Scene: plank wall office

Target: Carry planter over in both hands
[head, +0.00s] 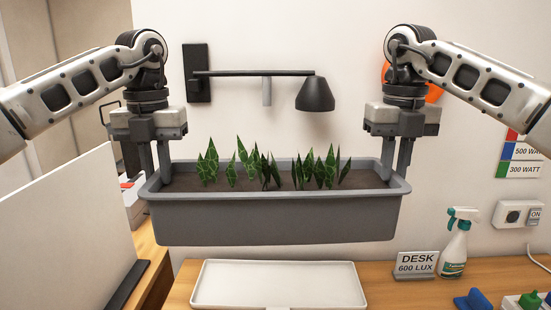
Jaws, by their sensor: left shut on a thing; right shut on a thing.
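The planter (275,220) is a long grey trough with dark soil and several green leafy plants. It hangs roughly level in the air above the desk. My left gripper (155,175) is shut on the planter's left end, its fingers at the rim. My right gripper (395,168) is shut on the planter's right end in the same way. The lower parts of the inner fingers are hidden inside the trough. A white shallow tray (280,302) lies on the desk below and in front of the planter.
A black wall lamp (315,95) is behind the planter. A spray bottle (455,245) and a "DESK 600 LUX" sign (415,266) stand on the wooden desk (385,295) at right. A white panel (65,235) stands at left.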

